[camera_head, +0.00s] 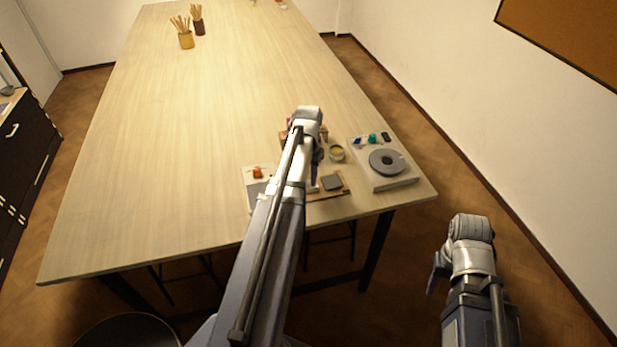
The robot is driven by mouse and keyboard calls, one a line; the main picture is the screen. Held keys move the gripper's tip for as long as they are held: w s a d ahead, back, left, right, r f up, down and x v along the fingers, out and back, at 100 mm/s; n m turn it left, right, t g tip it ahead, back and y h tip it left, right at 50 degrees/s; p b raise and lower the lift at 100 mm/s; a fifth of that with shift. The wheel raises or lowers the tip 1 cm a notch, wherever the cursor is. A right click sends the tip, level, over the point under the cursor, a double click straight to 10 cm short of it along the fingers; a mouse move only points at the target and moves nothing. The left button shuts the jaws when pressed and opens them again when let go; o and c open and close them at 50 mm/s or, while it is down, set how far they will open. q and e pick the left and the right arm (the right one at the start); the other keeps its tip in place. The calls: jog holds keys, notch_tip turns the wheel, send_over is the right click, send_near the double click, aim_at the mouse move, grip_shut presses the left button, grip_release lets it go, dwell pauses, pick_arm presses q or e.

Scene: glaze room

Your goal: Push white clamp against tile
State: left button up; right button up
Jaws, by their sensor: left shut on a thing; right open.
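My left arm reaches over the near end of the table, and its gripper (317,172) points down beside a small grey square piece (332,182), which may be the tile. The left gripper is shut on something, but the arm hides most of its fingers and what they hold. I cannot make out the white clamp; it may be behind the arm. My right gripper (432,281) is open and empty, off the table's right front side, over the floor.
A white board (248,178) with an orange item (257,172) lies left of the arm. A small cup (337,153) stands right of it. A pale box (398,183) with a grey disc (387,162) sits at the right edge. The table's middle (210,130) is clear.

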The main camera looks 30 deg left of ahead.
pick_arm(q)
grip_shut()
dwell(0.9)
